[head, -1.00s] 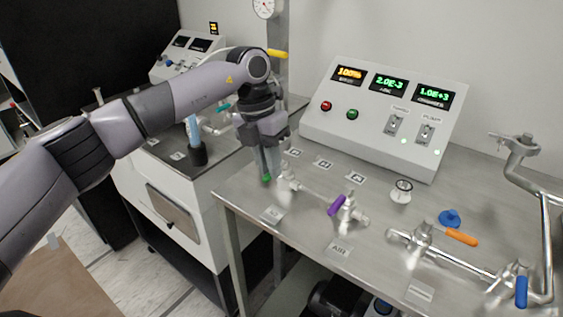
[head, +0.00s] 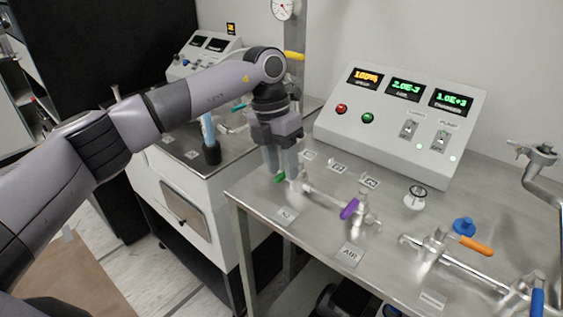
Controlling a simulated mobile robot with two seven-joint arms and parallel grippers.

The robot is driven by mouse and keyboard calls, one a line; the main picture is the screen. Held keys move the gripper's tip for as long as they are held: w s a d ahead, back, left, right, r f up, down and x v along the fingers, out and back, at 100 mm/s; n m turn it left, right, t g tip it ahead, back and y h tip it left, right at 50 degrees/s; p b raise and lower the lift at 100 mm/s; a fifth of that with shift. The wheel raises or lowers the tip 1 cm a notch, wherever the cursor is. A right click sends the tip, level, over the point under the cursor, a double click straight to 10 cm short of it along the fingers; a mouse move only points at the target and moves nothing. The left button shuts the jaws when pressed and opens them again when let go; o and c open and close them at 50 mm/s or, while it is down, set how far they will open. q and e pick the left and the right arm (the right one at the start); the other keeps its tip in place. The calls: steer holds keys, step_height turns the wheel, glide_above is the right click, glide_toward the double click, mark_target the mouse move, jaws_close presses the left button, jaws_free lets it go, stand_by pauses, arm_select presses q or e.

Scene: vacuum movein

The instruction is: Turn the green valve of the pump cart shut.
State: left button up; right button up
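The green valve (head: 280,178) is on the metal top of the pump cart, at the left end of its pipe line. Only a small green piece of its handle shows. My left gripper (head: 282,170) comes down from above with its fingers at the green handle. The fingers cover most of the handle and part of the valve body. I cannot tell whether they are closed on it. My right gripper is not in view.
A purple-handled valve (head: 349,208) sits just right, then an orange-handled valve (head: 475,245) and a blue handle (head: 537,302). A sloped control panel (head: 400,120) stands behind. A second bench (head: 185,150) is at the left.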

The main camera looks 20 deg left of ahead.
arm_select(q)
step_height(320, 180, up, 7)
steer(key=a, duration=0.1)
steer(key=shift+w+a+b, duration=0.15)
steer(key=shift+w+b, duration=0.1)
steer(key=shift+b, duration=0.1)
steer(key=shift+s, duration=0.1)
stand_by(0.4)
